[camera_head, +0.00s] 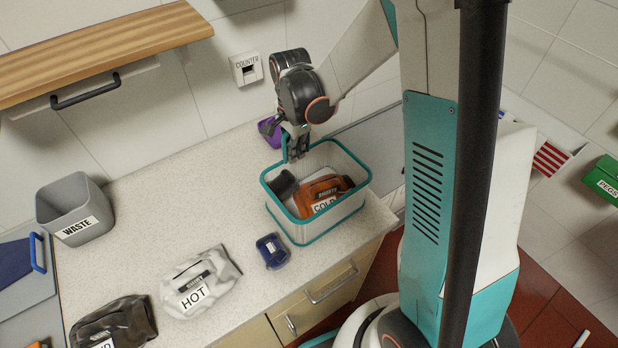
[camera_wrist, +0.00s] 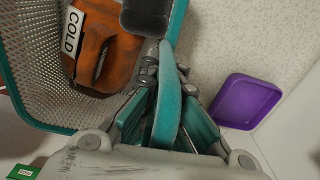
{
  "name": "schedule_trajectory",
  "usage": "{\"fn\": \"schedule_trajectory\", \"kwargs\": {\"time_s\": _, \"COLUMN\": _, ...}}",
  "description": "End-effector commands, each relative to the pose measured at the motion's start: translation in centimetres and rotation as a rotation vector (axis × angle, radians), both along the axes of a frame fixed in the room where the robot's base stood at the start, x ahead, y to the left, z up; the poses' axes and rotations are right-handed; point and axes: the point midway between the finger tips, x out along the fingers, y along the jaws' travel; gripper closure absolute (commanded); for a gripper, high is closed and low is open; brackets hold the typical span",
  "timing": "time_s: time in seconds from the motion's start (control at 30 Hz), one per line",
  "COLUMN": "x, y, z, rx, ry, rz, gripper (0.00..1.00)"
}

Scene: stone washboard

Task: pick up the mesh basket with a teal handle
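The basket (camera_head: 337,214) is a pale mesh box with a teal rim, standing on the counter near its right front edge. It holds an orange item labelled COLD (camera_head: 322,192) and a dark item (camera_head: 283,185). My gripper (camera_head: 291,157) points down at the basket's back left rim. In the wrist view the curved teal handle (camera_wrist: 168,95) runs between the two fingers of my gripper (camera_wrist: 168,84), which look closed in on it. The basket's mesh wall (camera_wrist: 35,80) shows at left in that view. Part of the handle is hidden by the fingers.
A purple container (camera_head: 269,131) stands close behind my gripper; it also shows in the wrist view (camera_wrist: 245,101). A blue item (camera_head: 272,251) and a white HOT bag (camera_head: 200,285) lie in front and left. A grey WASTE bin (camera_head: 74,211) is farther left. A wooden shelf (camera_head: 100,50) overhangs upper left.

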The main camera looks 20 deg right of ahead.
Motion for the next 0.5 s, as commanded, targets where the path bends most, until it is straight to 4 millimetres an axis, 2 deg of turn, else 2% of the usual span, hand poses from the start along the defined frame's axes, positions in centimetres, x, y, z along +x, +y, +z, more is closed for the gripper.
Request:
{"fn": "schedule_trajectory", "kwargs": {"time_s": 0.27, "x": 0.0, "y": 0.0, "z": 1.3, "rx": 0.0, "ry": 0.0, "rz": 0.0, "gripper": 1.0}}
{"fn": "schedule_trajectory", "kwargs": {"time_s": 0.37, "x": 0.0, "y": 0.0, "z": 2.8, "rx": 0.0, "ry": 0.0, "rz": 0.0, "gripper": 1.0}}
{"fn": "schedule_trajectory", "kwargs": {"time_s": 0.5, "x": 0.0, "y": 0.0, "z": 6.1, "rx": 0.0, "ry": 0.0, "rz": 0.0, "gripper": 1.0}}
